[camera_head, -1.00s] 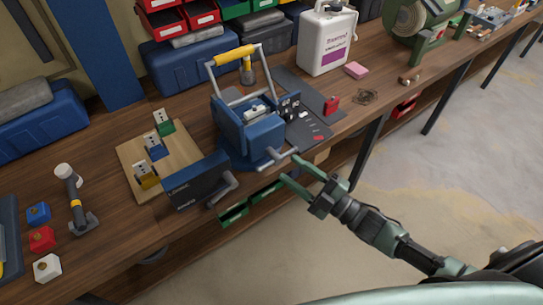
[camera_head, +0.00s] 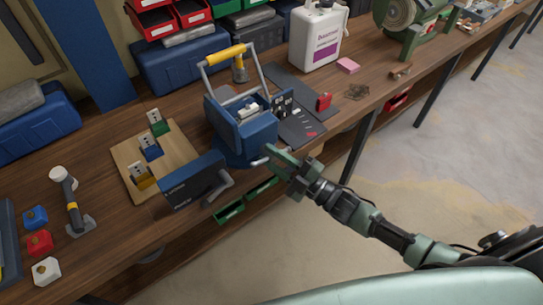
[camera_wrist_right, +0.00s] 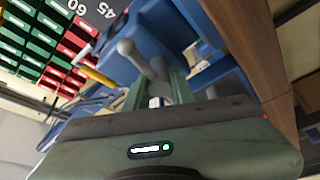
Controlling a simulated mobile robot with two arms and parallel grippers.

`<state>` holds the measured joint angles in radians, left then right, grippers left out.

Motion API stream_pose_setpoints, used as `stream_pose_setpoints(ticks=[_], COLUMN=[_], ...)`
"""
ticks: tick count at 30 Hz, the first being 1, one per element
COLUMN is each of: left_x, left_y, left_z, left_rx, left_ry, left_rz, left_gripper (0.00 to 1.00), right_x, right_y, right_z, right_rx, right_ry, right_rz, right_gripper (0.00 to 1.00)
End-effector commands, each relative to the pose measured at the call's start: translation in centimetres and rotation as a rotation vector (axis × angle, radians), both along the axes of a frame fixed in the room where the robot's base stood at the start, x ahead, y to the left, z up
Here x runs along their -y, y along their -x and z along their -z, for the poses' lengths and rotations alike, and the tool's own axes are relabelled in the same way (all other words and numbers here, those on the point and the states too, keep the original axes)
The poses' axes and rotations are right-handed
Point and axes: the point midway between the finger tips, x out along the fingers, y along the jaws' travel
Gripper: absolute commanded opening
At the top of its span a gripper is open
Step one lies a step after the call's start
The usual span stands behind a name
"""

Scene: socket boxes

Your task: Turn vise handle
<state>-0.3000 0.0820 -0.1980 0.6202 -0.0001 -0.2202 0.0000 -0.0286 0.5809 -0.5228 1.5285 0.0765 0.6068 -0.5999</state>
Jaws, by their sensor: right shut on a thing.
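The blue vise (camera_head: 250,134) stands at the front edge of the wooden workbench. Its grey vise handle (camera_head: 260,162) sticks out at the front, with its rounded end showing left of the fingers. My right gripper (camera_head: 277,157) reaches in from the right and is shut on the handle. In the right wrist view, the grey handle (camera_wrist_right: 147,62) with its round knob runs down between the two green fingers of the right gripper (camera_wrist_right: 157,88). The palm hides the lower part of the grip. My left gripper is not in view.
A dark blue box (camera_head: 193,182) stands left of the vise. A wooden board (camera_head: 128,158) holds several coloured socket blocks. A white jug (camera_head: 316,38) stands behind. Open floor lies at the right.

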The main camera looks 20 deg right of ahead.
Motion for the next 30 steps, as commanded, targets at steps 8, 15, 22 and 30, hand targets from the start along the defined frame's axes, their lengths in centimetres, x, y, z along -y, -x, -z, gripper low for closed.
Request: stream_pose_setpoints(ticks=[8,15,22,30], left_x=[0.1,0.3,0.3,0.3], left_y=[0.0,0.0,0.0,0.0], left_z=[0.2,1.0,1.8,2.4], left_rx=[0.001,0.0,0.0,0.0], left_ry=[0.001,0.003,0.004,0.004], left_rz=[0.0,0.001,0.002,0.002], left_gripper=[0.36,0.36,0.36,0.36], right_x=[-0.1,-0.1,-0.1,-0.1], right_y=[0.1,0.1,0.1,0.2], right_z=[0.2,0.4,0.4,0.3], right_rx=[-0.012,-0.056,-0.126,-0.214], right_ry=[-0.028,-0.145,-0.337,-0.579], right_rz=[-0.001,-0.001,0.0,-0.001], right_gripper=[0.0,0.0,0.0,0.0])
